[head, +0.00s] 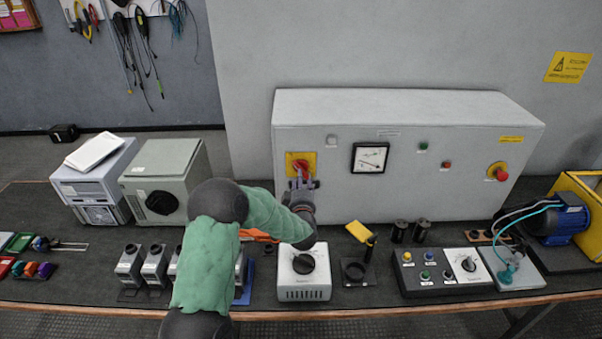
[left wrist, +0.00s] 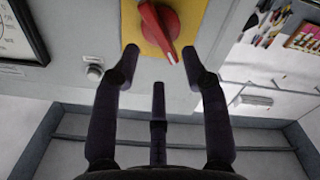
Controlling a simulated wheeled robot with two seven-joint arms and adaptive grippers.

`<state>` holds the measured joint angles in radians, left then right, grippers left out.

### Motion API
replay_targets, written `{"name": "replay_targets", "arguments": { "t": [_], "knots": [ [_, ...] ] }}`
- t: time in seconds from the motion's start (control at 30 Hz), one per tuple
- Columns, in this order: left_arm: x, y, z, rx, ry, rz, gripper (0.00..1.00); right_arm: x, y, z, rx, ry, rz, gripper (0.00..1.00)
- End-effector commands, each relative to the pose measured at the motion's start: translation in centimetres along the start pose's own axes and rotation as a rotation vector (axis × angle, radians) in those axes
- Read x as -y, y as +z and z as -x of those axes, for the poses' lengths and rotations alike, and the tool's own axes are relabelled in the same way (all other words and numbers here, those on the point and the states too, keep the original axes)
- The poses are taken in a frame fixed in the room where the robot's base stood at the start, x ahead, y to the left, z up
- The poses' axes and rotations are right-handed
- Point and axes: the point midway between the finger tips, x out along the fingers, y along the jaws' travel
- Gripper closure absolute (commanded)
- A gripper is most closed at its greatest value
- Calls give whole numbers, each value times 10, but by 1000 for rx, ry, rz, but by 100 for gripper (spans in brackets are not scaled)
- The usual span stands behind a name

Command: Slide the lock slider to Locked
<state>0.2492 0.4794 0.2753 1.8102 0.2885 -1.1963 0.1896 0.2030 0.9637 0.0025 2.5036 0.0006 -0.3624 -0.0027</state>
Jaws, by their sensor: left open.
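A red rotary handle (head: 299,166) sits on a yellow plate (head: 312,156) at the left of the grey cabinet's (head: 450,185) front. In the left wrist view the red handle (left wrist: 158,28) lies just beyond my fingertips. My left gripper (head: 303,184) is in front of the cabinet, just below the yellow plate in the head view. In the left wrist view my left gripper (left wrist: 161,52) has its fingers spread, with nothing between them. I cannot make out a lock slider in either view; my gripper may hide it. My right gripper is not in view.
A white box with a black dial (head: 304,275) stands on the bench below my left wrist. A control box (head: 440,270) and blue motor (head: 563,220) are at the right.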

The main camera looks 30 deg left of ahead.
Motion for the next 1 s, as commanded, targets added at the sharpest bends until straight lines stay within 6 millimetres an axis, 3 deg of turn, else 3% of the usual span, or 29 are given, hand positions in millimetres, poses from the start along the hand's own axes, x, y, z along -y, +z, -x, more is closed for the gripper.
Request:
{"name": "replay_targets", "arguments": {
  "t": [0.1, 0.3, 0.73, 0.77, 0.9, 1.0],
  "knots": [
    [1, 0, -22, -2, -1, 0, 55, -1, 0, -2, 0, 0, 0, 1],
    [0, 0, -45, -1, -1, 1, 55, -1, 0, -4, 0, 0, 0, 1],
    [0, 0, -54, 1, 0, 0, 55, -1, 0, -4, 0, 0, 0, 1],
    [0, 0, -54, 1, 0, 1, 61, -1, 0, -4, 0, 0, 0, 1],
    [0, 0, -54, 1, 0, 0, 100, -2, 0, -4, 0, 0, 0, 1],
    [0, 0, -54, 1, 0, 0, 100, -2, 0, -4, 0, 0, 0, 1]
  ]
}}
